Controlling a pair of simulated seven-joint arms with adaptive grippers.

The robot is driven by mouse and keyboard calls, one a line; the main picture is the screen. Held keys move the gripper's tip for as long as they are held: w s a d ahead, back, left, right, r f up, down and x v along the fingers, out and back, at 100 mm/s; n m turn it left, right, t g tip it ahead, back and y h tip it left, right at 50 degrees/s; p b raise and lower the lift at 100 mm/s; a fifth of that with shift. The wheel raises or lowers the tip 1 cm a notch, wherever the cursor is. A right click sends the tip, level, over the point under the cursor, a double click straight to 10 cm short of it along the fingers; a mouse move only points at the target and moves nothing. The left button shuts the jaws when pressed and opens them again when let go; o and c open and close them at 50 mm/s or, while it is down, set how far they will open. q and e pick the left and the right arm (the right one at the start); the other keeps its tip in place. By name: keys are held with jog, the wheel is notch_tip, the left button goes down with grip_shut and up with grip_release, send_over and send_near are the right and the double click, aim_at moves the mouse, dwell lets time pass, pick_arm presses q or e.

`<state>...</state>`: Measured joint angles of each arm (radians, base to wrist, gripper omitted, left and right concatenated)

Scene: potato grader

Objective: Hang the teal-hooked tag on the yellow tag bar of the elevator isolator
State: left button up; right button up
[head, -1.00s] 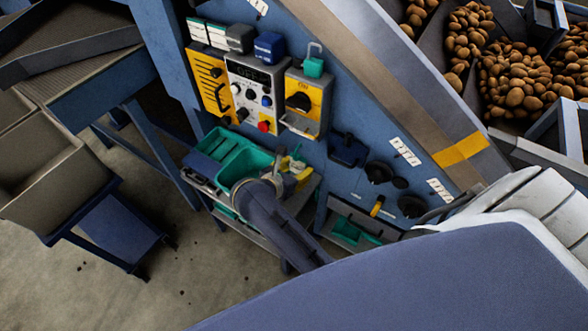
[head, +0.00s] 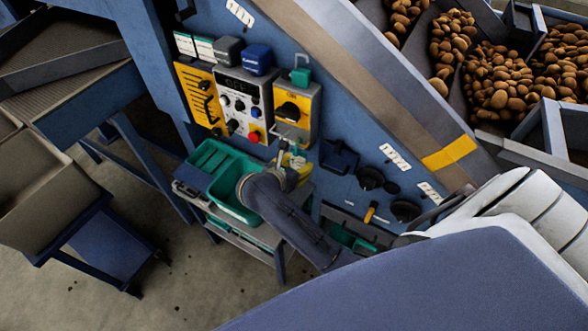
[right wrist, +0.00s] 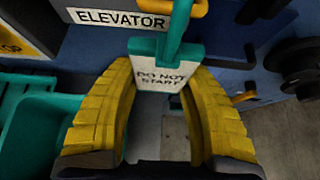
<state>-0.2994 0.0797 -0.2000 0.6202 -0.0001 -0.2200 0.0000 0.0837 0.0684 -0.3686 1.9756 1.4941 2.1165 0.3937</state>
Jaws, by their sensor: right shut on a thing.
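The elevator isolator (head: 311,104) is a yellow box with a black rotary knob on the blue panel. The yellow tag bar (right wrist: 200,8) shows at the top edge of the right wrist view, beside the ELEVATOR label. My right gripper (head: 289,161) is just below the isolator. Its yellow fingers (right wrist: 163,100) are shut on the white DO NOT START tag (right wrist: 160,76). The tag's teal hook (right wrist: 178,32) rises to the bar and overlaps it. Its top is cut off, so I cannot tell whether it is over the bar. My left gripper is not in view.
A teal tray (head: 226,208) stands on a cart below, left of my right arm. A teal padlock (head: 301,76) sits on top of the isolator. A control box (head: 240,100) with knobs and a red button adjoins it. Black knobs (head: 370,179) protrude from the panel at right.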

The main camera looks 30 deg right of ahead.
jog(key=shift+w+d, duration=0.3)
jog(key=shift+d, duration=0.2)
jog(key=shift+f, duration=0.55)
jog(key=shift+f, duration=0.15)
jog(key=o, duration=1.1)
